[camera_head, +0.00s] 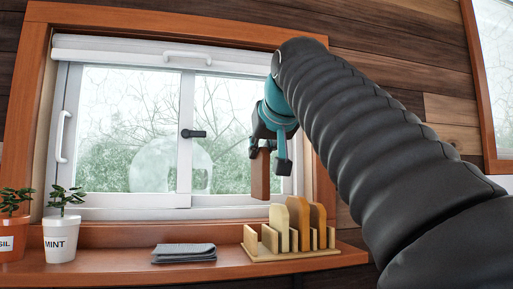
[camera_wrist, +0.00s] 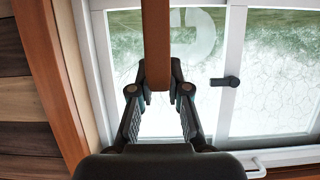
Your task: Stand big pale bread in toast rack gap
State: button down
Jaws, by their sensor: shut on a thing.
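My gripper (camera_head: 270,150) is shut on a brown, flat slice (camera_head: 260,176), held upright in front of the window, above and left of the toast rack and clear of it. In the wrist view the slice (camera_wrist: 158,45) sits edge-on between the fingertips (camera_wrist: 159,88). The pale wooden toast rack (camera_head: 262,256) stands on the sill with several upright dividers. A pale cream slice (camera_head: 279,222), a tan slice (camera_head: 298,214) and a brown slice (camera_head: 318,218) stand in it. The gap at its left end looks empty.
A folded grey cloth (camera_head: 184,252) lies on the wooden sill (camera_head: 110,265) left of the rack. A white mint pot (camera_head: 61,240) and an orange pot (camera_head: 13,236) stand at the far left. The window (camera_head: 125,130) is close behind my gripper.

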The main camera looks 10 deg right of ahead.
aim_at(261, 192)
jog(key=shift+f+b, duration=3.45)
jog(key=shift+f, duration=0.95)
jog(key=c, duration=1.1)
grip_release()
jog(key=shift+o, duration=0.2)
jog(key=v, duration=1.2)
